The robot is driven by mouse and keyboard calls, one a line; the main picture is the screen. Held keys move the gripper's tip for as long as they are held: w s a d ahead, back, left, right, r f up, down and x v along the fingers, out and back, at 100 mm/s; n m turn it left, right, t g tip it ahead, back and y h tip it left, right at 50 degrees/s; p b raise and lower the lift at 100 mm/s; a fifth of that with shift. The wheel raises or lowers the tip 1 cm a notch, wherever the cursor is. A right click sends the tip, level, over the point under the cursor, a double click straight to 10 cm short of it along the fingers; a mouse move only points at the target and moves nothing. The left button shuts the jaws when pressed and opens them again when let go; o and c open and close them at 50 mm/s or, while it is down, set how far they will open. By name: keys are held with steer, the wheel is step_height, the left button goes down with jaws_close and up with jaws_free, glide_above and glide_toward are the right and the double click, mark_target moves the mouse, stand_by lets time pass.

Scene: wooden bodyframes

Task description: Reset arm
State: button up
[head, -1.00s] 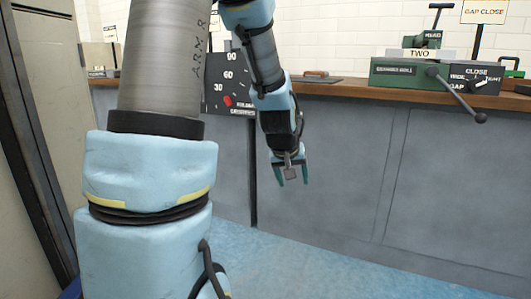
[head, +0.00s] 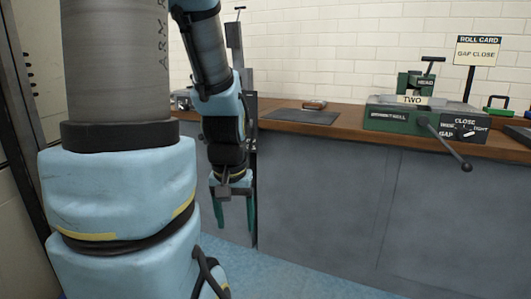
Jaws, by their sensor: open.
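My gripper (head: 234,210) hangs pointing down from my blue and grey arm in the head view. Its two teal fingers are apart, with nothing visible between them. It is in front of the grey counter front, below the level of the wooden top and clear of the things on it. My large forearm and joint fill the left of the view and hide what lies behind them.
The wooden counter (head: 345,132) runs across the view. On it are a dark flat mat (head: 300,117), a small block (head: 315,104), a green machine (head: 400,122) with a protruding lever (head: 445,145), and a sign (head: 478,50). Blue floor (head: 285,268) shows below.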

step_height(320, 180, up, 23)
steer(key=p, duration=2)
steer(key=shift+p, duration=0.3)
